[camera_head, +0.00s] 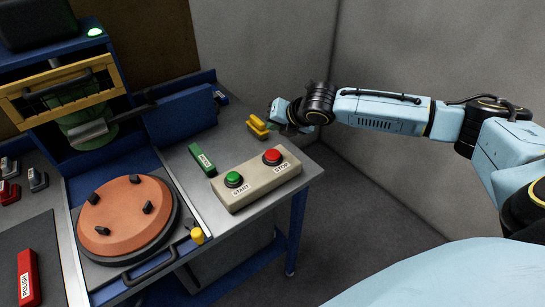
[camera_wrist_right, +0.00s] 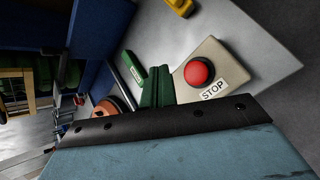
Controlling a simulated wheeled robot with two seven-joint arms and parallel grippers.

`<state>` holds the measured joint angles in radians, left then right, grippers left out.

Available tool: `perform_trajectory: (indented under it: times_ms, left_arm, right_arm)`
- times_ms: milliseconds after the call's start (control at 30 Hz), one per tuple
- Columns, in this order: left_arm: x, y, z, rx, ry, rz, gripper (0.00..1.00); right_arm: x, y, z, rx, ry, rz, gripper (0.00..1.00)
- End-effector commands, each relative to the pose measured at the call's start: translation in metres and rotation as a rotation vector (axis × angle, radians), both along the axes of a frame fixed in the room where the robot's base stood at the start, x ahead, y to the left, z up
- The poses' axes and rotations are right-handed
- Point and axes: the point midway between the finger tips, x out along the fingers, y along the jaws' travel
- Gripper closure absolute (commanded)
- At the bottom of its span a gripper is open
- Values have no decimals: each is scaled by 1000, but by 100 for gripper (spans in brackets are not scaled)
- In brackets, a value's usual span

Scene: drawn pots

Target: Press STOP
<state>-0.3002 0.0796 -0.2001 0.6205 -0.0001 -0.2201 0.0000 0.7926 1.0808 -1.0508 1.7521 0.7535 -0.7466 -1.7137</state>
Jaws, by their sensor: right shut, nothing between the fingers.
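The red STOP button (camera_head: 272,157) sits on the right end of a beige control box (camera_head: 257,180) on the grey table. The green START button (camera_head: 233,179) is on its left end. My right gripper (camera_head: 275,123) is above the table behind the box, apart from the STOP button. In the right wrist view, its dark green fingers (camera_wrist_right: 157,88) are together and empty. The STOP button (camera_wrist_right: 198,72) shows to the right of them there, with its label. The START button is hidden in that view. My left gripper is not in view.
A yellow piece (camera_head: 257,127) lies behind the box, close to my right gripper. A green labelled block (camera_head: 202,160) is to the box's left. A round orange plate (camera_head: 124,212) with dark knobs sits farther left. The table's right edge is close to the box.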

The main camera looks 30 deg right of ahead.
Motion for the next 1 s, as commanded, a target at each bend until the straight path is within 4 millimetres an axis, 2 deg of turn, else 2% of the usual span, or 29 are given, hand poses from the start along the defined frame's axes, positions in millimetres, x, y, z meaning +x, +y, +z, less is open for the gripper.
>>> perform_trajectory:
  times_ms: [33, 467, 700, 1000]
  left_arm:
    - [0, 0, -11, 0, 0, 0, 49]
    - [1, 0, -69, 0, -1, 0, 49]
    - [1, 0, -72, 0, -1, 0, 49]
    - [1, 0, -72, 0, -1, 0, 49]
  right_arm:
    - [0, 0, -10, 0, 0, 0, 100]
    - [0, 0, -50, 0, -1, -1, 100]
    - [0, 0, -71, 0, 1, 0, 100]
    - [0, 0, -73, 0, 0, 0, 100]
